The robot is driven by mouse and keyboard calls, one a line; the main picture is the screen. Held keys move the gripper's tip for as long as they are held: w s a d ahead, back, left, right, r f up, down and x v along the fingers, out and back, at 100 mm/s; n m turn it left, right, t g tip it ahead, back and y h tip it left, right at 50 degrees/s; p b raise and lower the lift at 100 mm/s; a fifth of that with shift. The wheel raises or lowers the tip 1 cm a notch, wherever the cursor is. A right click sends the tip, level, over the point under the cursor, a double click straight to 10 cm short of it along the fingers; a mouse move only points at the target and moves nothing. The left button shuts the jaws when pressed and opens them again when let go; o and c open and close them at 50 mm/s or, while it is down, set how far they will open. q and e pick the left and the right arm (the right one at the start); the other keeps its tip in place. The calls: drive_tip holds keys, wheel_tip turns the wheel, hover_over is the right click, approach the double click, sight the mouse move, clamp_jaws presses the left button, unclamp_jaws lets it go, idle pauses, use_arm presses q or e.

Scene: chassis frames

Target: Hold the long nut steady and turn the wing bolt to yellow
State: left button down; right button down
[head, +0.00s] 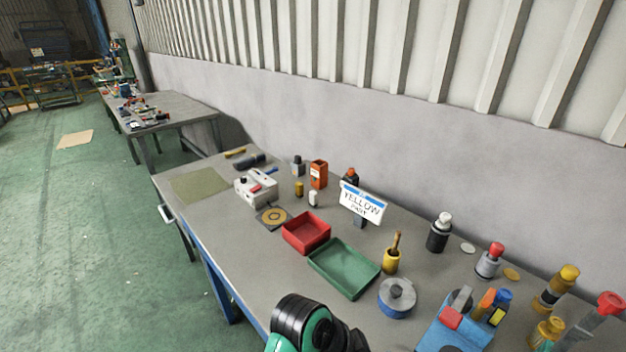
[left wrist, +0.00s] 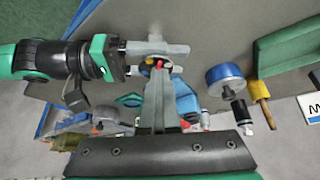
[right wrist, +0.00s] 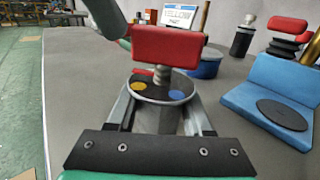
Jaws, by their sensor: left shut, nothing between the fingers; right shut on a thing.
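The wing bolt shows in the right wrist view as a red wing block (right wrist: 170,48) on a grey threaded shaft. It stands upright over a dark round dial (right wrist: 162,90) with a yellow spot at left and a blue spot at right. A small red tab shows at the dial's back edge, near yellow. My right gripper (right wrist: 162,112) is shut around the body below the dial, taken to be the long nut, mostly hidden. In the left wrist view, my left gripper (left wrist: 159,72) is shut and empty, its tips close to the red part; contact is unclear.
A sign (head: 361,203) reading YELLOW stands on the bench. Near it are a red tray (head: 306,247), a green tray (head: 352,291) and a blue-grey round tin (head: 397,312). A blue holder (right wrist: 268,98) stands right of the dial. Bare bench shows at left.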

use_arm(q)
drive_tip(key=shift+s+d, duration=0.2)
drive_tip(key=shift+s, duration=0.3)
drive_tip(key=shift+s+d, duration=0.2)
drive_tip(key=shift+s, duration=0.3)
use_arm(e)
drive_tip(key=shift+a, duration=0.1)
use_arm(q)
drive_tip(key=shift+s, duration=0.1)
wheel_tip(320, 180, up, 6)
drive_tip(key=shift+a, duration=0.4)
use_arm(e)
drive_tip(key=shift+c, duration=1.1)
unclamp_jaws()
